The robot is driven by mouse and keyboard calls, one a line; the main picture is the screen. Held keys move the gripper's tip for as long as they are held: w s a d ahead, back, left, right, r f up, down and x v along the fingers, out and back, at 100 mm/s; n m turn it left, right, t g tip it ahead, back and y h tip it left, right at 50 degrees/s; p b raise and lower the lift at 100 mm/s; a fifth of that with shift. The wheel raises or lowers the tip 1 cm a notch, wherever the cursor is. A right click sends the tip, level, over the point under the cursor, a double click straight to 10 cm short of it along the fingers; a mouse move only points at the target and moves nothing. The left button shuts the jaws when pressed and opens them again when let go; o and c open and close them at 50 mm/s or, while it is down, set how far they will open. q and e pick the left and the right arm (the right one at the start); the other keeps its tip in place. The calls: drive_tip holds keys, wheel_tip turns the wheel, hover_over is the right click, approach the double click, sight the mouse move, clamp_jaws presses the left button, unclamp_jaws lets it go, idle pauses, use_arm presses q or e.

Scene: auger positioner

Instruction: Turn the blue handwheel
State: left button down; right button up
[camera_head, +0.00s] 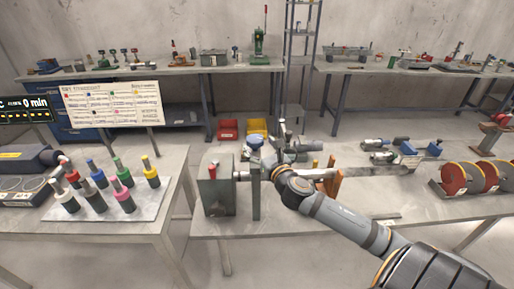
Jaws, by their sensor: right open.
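A small blue part (255,142), which looks like the blue handwheel, shows at the top of the grey auger positioner (217,190) on the middle table. My right arm comes in from the lower right, and my right gripper (268,158) is just right of the blue part. The gripper is open. Its fingers are small in the view and partly hidden by my own wrist, so I cannot tell whether they touch the wheel. The arm also covers part of the positioner behind it. My left gripper is not in view.
Red discs (468,178) sit at the right end of the middle table. A red bin (228,130) and a yellow bin (257,126) are behind it. A gap separates the two front tables.

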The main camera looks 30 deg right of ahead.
drive_tip(key=shift+w+r, duration=0.1)
drive_tip(key=shift+w, duration=0.8)
drive_tip(key=shift+d, duration=0.1)
drive_tip(key=shift+c, duration=0.5)
drive_tip(key=c, duration=1.1)
drive_tip(key=shift+o, duration=0.2)
drive_tip(key=shift+m+h, duration=0.3)
drive_tip(key=m+h, duration=0.1)
drive_tip(key=h, duration=0.1)
drive_tip(key=m+g+h, duration=0.1)
drive_tip(key=shift+a+m+h+b, duration=0.3)
drive_tip(key=shift+h+b, duration=0.05)
drive_tip(key=shift+h, duration=0.05)
drive_tip(key=shift+w+a+m+g+h, duration=0.1)
drive_tip(key=shift+m+g+h, duration=1)
drive_tip(key=shift+h, duration=0.3)
drive_tip(key=shift+w+a+m+g+h, duration=0.1)
drive_tip(key=shift+m+g+h, duration=0.9)
drive_tip(key=shift+g+h, duration=0.3)
drive_tip(key=shift+h, duration=0.3)
